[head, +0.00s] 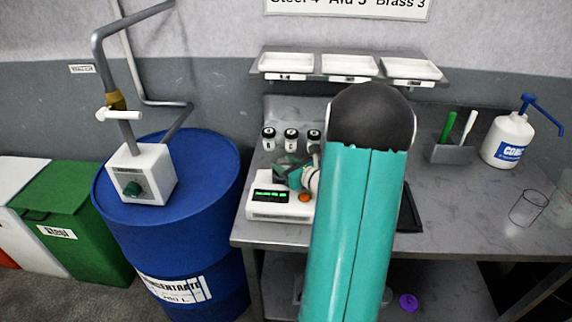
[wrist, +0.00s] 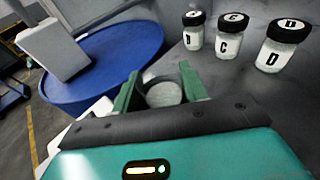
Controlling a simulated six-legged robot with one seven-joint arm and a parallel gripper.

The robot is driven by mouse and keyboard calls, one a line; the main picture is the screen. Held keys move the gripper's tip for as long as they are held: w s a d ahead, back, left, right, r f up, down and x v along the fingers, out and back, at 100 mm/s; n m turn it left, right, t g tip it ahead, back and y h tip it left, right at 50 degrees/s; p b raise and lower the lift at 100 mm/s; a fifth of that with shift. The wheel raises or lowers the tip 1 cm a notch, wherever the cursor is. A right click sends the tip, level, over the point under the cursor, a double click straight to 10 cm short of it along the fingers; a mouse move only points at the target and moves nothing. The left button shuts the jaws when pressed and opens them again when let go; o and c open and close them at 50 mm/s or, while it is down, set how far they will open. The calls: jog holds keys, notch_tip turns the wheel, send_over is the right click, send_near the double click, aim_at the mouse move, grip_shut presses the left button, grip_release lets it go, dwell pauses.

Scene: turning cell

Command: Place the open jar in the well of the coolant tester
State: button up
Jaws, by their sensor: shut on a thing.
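The coolant tester (head: 267,206) is a white box with a green-lit display and an orange button, at the left front of the metal bench. My gripper (head: 288,172) is just above its back part in the head view, partly hidden by my arm. In the wrist view my gripper (wrist: 162,90) is shut on the open jar (wrist: 164,94), whose round mouth and pale grey inside show between the green fingers. The jar looks roughly upright. The tester's well is hidden, so I cannot tell whether the jar touches it.
Black-lidded jars B (wrist: 193,31), C (wrist: 230,35) and D (wrist: 283,45) stand behind the tester. A blue drum (head: 170,235) with a pump is left of the bench. A pump bottle (head: 507,140) and a clear beaker (head: 528,208) stand right. My arm hides the bench middle.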

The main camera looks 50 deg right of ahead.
jog(key=o, duration=1)
jog(key=shift+f, duration=0.1)
jog(key=shift+o, duration=0.2)
